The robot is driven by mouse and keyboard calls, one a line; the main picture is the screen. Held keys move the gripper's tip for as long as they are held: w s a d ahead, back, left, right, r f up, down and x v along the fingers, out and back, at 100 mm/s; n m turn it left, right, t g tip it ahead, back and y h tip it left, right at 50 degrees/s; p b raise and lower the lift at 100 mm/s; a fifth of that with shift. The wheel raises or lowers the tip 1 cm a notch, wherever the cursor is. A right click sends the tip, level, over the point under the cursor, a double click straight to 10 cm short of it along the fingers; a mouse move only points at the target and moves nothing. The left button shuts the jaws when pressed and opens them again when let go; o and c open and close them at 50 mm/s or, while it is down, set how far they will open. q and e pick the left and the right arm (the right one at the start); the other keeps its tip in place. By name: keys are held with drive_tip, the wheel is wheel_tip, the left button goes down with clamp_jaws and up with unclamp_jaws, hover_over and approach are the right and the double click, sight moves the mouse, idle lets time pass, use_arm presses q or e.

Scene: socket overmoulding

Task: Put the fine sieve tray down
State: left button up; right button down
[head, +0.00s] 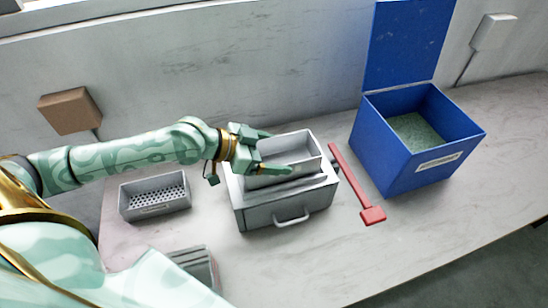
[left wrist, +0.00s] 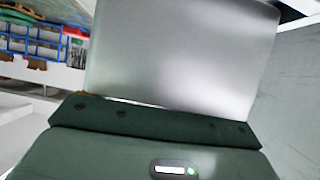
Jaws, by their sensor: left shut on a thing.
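My left gripper (head: 277,153) is shut on a grey, open-topped tray (head: 303,149), which I take to be the fine sieve tray. Its fingers grip the tray's left side. The tray is at the top of a grey box with a front handle (head: 291,217); I cannot tell whether it rests there or hangs just above. Its floor is mostly hidden. In the left wrist view, a smooth grey metal face (left wrist: 185,55) stands close in front of the gripper. My right gripper is not in view.
A grey tray with a perforated floor (head: 155,197) lies left of the box. A grey slotted thing (head: 196,264) is partly hidden by my arm. A red long-handled tool (head: 352,180) lies right of the box. A blue open bin (head: 395,150) holds green grains. The front right table is clear.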

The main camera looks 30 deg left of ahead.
use_arm(q)
drive_tip(key=shift+f, duration=0.6)
drive_tip(key=shift+r, duration=0.1)
drive_tip(key=o, duration=1.8)
drive_tip(key=shift+c, duration=0.2)
drive_tip(key=shift+o, duration=0.6)
